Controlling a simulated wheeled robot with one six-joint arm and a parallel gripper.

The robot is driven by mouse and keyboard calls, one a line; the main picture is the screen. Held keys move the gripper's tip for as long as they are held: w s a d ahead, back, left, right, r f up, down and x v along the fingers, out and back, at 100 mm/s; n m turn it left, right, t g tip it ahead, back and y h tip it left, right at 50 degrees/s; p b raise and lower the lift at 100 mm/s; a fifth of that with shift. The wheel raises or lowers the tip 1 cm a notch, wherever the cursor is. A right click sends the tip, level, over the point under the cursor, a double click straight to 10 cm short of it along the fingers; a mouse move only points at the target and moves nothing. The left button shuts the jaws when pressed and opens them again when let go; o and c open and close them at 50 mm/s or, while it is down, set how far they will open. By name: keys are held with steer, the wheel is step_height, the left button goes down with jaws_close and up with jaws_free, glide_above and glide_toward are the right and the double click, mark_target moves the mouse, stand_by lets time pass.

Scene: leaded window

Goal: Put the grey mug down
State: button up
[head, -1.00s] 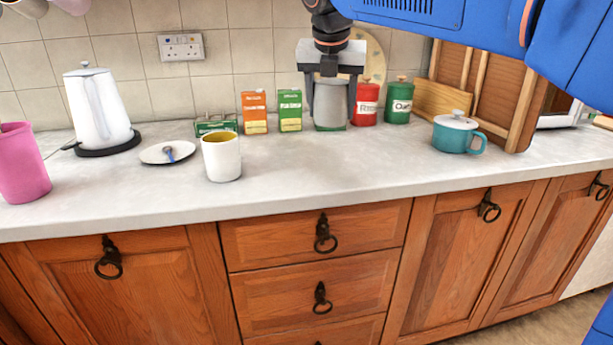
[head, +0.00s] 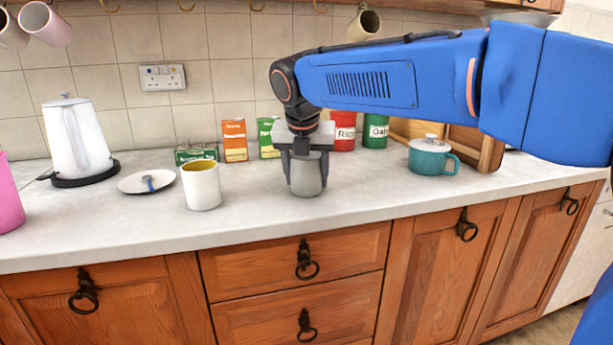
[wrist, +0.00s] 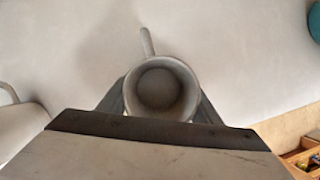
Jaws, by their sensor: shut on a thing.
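The grey mug (head: 306,176) is upright between the fingers of my gripper (head: 306,172), near the middle of the counter's front part. In the wrist view I look down into the mug (wrist: 158,90), which appears empty, with its handle pointing to the top of the picture. My gripper (wrist: 160,112) is shut on the mug's sides, one finger on each side. The mug's base is at or very close to the worktop (head: 260,205); I cannot tell whether it touches.
A white mug (head: 202,187) with a yellow inside stands left of the grey mug. A teal lidded pot (head: 430,158) stands to the right. Cartons (head: 235,141) and red (head: 344,138) and green (head: 375,132) tins stand behind. The counter's front edge is close.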

steer(key=shift+f, duration=0.15)
steer(key=o, duration=1.4)
steer(key=v, duration=1.2)
